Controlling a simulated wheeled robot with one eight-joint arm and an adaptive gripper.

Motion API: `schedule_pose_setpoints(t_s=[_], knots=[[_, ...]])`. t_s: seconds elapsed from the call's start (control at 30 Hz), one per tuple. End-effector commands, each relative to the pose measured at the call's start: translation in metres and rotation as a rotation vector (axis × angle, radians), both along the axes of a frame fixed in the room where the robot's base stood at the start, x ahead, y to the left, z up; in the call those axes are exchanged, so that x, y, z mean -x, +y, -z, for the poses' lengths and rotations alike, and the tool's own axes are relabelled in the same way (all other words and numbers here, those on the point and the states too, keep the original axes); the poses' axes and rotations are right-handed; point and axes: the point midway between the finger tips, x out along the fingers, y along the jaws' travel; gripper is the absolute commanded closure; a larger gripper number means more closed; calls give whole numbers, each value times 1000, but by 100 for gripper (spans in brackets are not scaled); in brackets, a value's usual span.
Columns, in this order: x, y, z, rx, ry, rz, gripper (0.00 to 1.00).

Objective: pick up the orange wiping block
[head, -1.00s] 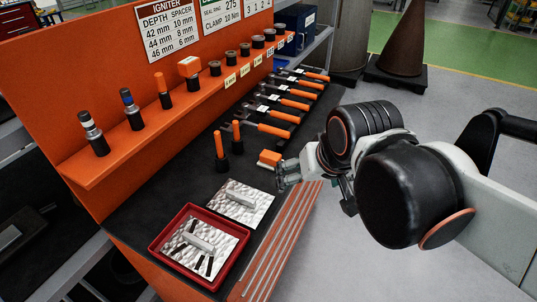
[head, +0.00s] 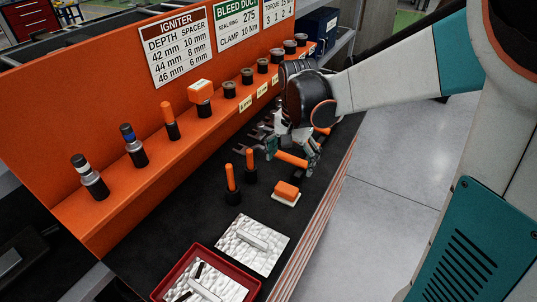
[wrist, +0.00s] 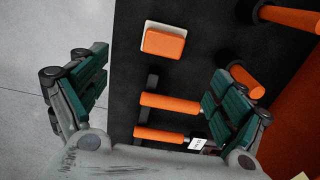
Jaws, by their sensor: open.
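The orange wiping block (head: 287,189), with a white pad under it, lies on the dark bench top near the front edge. It also shows in the wrist view (wrist: 164,41), at the upper middle and beyond my fingertips. My gripper (head: 292,150) is over the tool row, just behind the block in the head view. In the wrist view my gripper's fingers (wrist: 163,95) are wide apart, with nothing held between them. Orange tool handles (wrist: 170,103) show below the gap. The block is apart from both fingers.
Two upright orange-handled tools (head: 231,178) stand left of the block. A silvery textured plate (head: 270,257) and a red tray (head: 178,274) lie nearer. An orange shelf (head: 125,190) behind carries several fittings, including an orange-and-white piece (head: 200,90).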

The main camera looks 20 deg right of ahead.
Motion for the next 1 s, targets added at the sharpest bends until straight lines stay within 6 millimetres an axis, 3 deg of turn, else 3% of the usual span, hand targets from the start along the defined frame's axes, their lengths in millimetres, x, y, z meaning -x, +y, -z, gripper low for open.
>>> schedule_pose_setpoints(t_s=[0.17,0.5,0.77,1.0], knots=[[-1,0,19,0,7,7,10],[-1,0,78,0,6,6,10],[-2,1,91,-1,5,5,10],[-6,5,123,0,4,5,10]])
